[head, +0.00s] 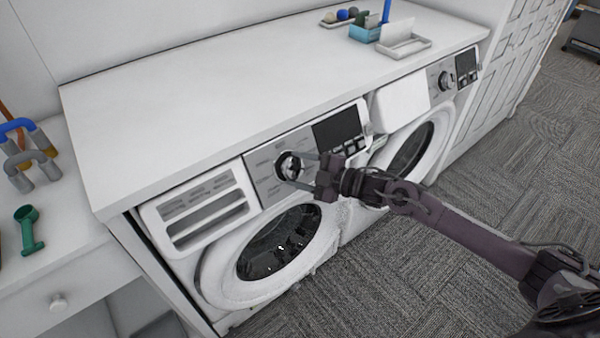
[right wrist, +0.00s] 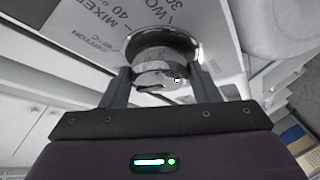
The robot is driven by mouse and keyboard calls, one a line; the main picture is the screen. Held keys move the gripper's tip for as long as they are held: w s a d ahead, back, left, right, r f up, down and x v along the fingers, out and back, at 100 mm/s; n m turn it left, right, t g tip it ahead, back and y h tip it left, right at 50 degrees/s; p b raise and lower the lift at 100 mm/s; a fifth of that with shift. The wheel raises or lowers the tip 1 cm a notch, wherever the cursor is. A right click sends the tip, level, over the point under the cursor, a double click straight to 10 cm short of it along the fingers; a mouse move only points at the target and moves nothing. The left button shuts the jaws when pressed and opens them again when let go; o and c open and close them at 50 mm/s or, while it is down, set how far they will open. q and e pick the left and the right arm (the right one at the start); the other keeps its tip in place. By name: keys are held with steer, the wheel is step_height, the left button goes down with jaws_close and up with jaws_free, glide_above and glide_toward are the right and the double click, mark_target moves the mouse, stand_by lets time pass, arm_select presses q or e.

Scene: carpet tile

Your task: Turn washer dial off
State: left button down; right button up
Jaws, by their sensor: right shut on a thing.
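The washer (head: 268,245) is the white front-loader on the left, under the white counter. Its round silver dial (head: 288,165) sits on the grey control panel, left of the dark display. My right gripper (head: 298,168) reaches in from the right and is shut on the dial. In the right wrist view the two fingers stand on either side of the dial (right wrist: 160,62), which has a shiny metal rim. Panel print shows around it, but the dial's pointer position cannot be told. My left gripper is not in view.
A second machine (head: 410,150) with its own dial (head: 446,80) stands to the right. The white counter (head: 230,90) is mostly bare, with a small tray (head: 404,46) and a blue box (head: 364,32) at the back right.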

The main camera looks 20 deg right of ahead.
steer(key=shift+n+g, duration=0.3)
steer(key=shift+n, duration=0.1)
steer(key=o, duration=1)
steer(key=shift+s+d, duration=0.1)
steer(key=shift+b+v, duration=0.65)
steer(key=shift+v, duration=3.15)
steer(key=shift+r, duration=0.1)
